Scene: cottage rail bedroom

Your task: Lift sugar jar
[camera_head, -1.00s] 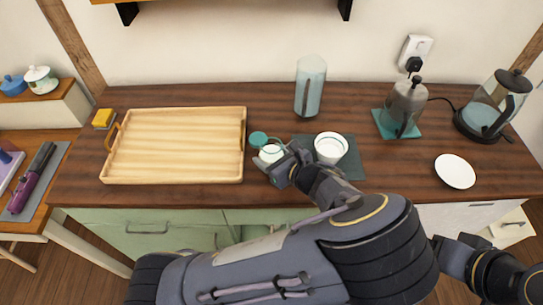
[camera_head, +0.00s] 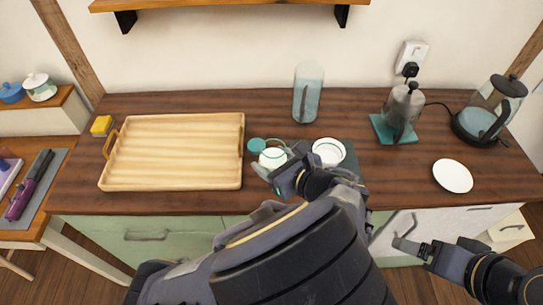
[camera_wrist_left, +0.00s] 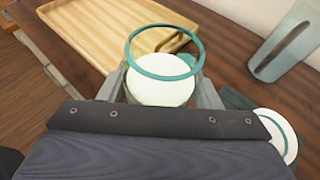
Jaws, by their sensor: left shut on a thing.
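The sugar jar (camera_head: 272,158) is a small clear jar with white contents and a teal rim. It stays upright to the right of the tray. My left gripper (camera_head: 279,168) is shut around its sides. In the left wrist view the jar (camera_wrist_left: 161,82) sits between the two fingers (camera_wrist_left: 161,90). Its base is hidden, so I cannot tell clearly whether it is off the counter. A teal round lid (camera_head: 256,145) lies just behind and left of the jar. My right gripper (camera_head: 408,238) is open and empty in front of the counter, at lower right.
The wooden tray (camera_head: 174,186) fills the left of the counter. A white bowl (camera_head: 329,152) on a dark mat (camera_head: 350,160) is close right of the jar. A tall glass vessel (camera_head: 307,94) stands behind. A dispenser (camera_head: 402,108), white plate (camera_head: 453,176) and kettle (camera_head: 484,115) stand right.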

